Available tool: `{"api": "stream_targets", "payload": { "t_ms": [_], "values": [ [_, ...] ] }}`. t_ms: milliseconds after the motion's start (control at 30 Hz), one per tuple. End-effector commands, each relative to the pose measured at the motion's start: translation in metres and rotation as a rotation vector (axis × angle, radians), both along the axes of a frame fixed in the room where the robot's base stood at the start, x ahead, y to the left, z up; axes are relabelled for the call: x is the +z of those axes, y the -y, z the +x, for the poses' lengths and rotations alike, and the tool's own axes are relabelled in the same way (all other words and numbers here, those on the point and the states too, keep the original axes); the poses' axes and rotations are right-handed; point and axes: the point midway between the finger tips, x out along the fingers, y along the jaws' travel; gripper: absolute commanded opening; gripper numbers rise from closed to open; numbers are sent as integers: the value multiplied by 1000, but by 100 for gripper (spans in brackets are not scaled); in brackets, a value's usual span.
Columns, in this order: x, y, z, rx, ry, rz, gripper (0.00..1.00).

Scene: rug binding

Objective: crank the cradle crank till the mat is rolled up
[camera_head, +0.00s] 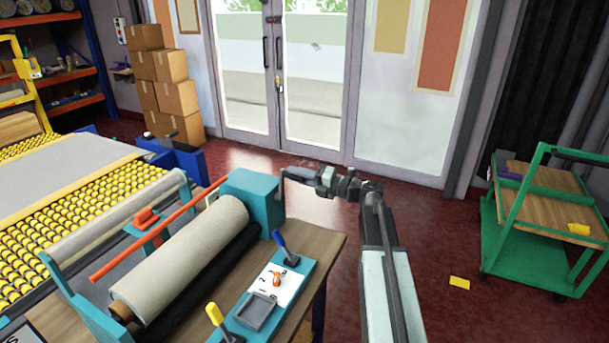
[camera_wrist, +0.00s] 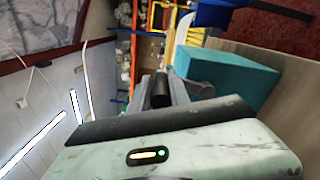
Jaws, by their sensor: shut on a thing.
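The cradle crank (camera_head: 282,192) sits on the right side of a teal housing (camera_head: 250,190) at the far end of the cradle. My gripper (camera_head: 318,178) is shut at the crank's outer end. In the wrist view my gripper (camera_wrist: 161,92) is closed around a black cylindrical grip (camera_wrist: 161,88), with the teal housing (camera_wrist: 225,75) beyond it. The fingers partly hide the grip. The mat (camera_head: 185,255) shows as a thick beige roll on the cradle, beside a dark roller (camera_head: 205,270). I cannot tell whether the grey sheet (camera_head: 65,165) on the roller table belongs to it.
A control panel (camera_head: 275,285) with a blue-knobbed lever (camera_head: 285,247) and a yellow-knobbed lever (camera_head: 218,318) lies at the bench's front. A red bar (camera_head: 155,230) runs behind the roll. A green cart (camera_head: 535,225) stands right.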

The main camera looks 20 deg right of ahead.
Motion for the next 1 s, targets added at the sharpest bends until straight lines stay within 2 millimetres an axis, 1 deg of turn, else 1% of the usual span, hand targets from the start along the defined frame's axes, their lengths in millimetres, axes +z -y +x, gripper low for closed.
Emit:
{"api": "stream_targets", "payload": {
  "t_ms": [33, 200, 467, 500, 567, 600, 867, 967, 1000],
  "values": [
    [-5, -3, 0, 5, -8, -13, 0],
    [-5, -11, 1, 13, -13, -9, 0],
    [-6, -16, 1, 20, -13, -9, 0],
    [-6, -17, 1, 21, -13, -9, 26],
    [-5, -17, 1, 22, -14, -9, 42],
    [-5, -17, 1, 21, -13, -8, 44],
    [-4, -17, 2, 20, -12, -5, 44],
    [-3, -11, -4, 18, -12, -4, 44],
    [-3, -6, -8, 17, -12, -4, 44]
  ]
}}
